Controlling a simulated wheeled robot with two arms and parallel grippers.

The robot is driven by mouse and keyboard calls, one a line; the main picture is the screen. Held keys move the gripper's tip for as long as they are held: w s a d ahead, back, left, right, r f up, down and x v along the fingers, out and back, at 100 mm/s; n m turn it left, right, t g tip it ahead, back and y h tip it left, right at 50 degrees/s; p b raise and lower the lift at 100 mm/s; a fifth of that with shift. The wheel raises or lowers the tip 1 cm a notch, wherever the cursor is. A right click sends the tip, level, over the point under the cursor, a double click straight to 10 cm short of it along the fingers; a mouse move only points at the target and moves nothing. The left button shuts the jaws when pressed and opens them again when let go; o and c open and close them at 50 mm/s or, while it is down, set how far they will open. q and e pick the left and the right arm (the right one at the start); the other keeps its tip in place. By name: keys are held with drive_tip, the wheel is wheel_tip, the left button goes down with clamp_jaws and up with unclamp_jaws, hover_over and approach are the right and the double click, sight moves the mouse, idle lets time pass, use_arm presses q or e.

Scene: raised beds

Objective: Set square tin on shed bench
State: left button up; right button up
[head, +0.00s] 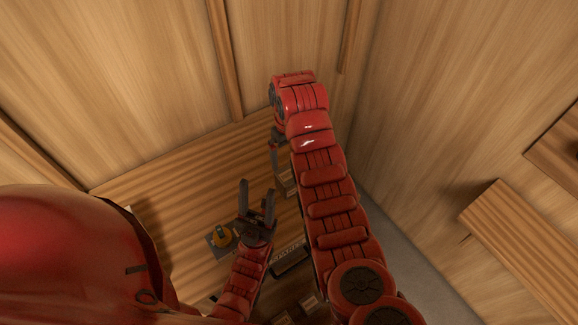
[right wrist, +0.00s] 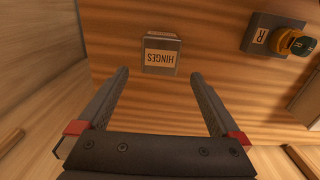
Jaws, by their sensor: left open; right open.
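The shed bench (head: 165,190) is a striped wooden top along the back wall; it fills much of the right wrist view (right wrist: 130,20). I cannot tell whether this is the square tin. In the head view, a small box (head: 286,183) shows partly behind my right arm. My right gripper (head: 274,150) is mostly hidden there; it is empty in the wrist view. My left gripper (head: 256,190) is open and empty above the bench.
A dark labelled container (head: 290,260) lies between my arms. A wooden shelf (head: 520,240) projects at right. The bench's left part is clear.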

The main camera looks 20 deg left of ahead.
wheel_tip(320, 180, up, 3)
drive_tip(key=shift+f+p, duration=0.1)
drive_tip(key=shift+p, duration=0.25)
